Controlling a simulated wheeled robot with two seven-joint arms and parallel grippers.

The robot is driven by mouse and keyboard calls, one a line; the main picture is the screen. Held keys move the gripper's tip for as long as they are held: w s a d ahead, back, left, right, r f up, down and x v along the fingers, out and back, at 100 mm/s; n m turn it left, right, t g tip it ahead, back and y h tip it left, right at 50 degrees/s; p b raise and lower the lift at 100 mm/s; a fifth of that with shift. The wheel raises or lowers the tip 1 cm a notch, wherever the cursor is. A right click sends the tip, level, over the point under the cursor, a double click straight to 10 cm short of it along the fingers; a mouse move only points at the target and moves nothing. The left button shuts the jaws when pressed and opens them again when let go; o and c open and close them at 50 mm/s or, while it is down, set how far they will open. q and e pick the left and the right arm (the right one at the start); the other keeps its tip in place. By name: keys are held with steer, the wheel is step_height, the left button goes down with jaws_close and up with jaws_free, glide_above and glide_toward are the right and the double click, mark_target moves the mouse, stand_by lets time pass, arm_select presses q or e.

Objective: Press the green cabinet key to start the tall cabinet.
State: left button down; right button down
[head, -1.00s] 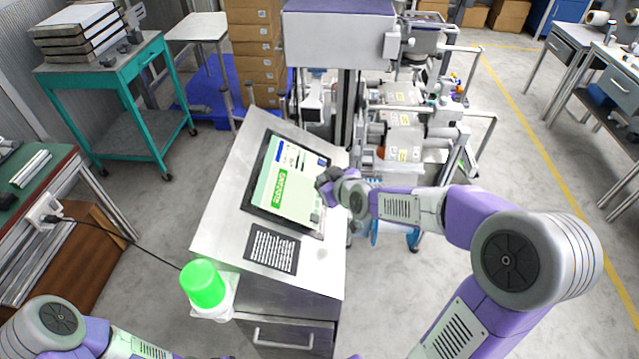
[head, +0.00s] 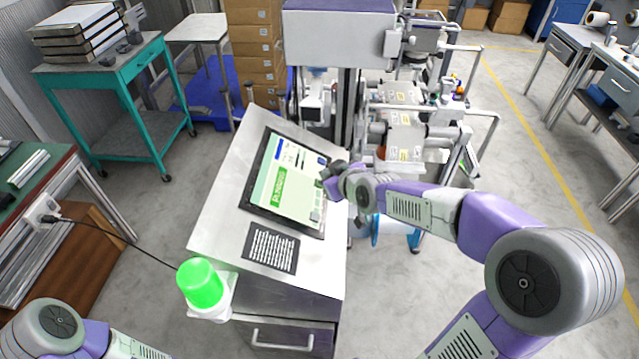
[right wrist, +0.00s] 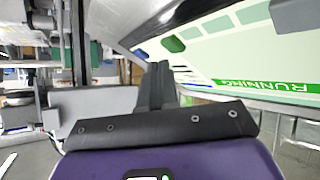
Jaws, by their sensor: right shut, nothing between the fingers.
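A tilted touch panel (head: 283,185) sits on a metal console in the head view; its screen shows a green "RUNNING" bar (head: 278,187), also in the right wrist view (right wrist: 268,86). A dark green rounded patch (right wrist: 173,44), possibly the key, shows on the screen in the right wrist view. In the head view my right gripper (head: 327,174) is shut and empty at the panel's right edge, hiding part of it. Its fingers (right wrist: 157,84) point toward the panel side in the wrist view; contact cannot be told. My left gripper is out of view; only its arm shows.
A tall machine (head: 340,40) with rollers stands behind the console (head: 215,215). A lit green lamp (head: 200,285) is at the console's front left corner. A teal cart (head: 110,75) and stacked boxes (head: 255,50) are at the back left.

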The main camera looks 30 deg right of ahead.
steer(key=b, duration=0.1)
steer(key=r+b, duration=0.1)
steer(key=b, duration=0.2)
steer(key=shift+s+d+r, duration=0.25)
steer(key=shift+d+r, duration=0.15)
steer(key=shift+s+d+r+p, duration=0.2)
steer(key=shift+d+r+p, duration=0.15)
steer(key=shift+r, duration=0.3)
steer(key=shift+s+d+r+p, duration=0.2)
steer(key=shift+d+r, duration=0.15)
steer(key=shift+r, duration=0.3)
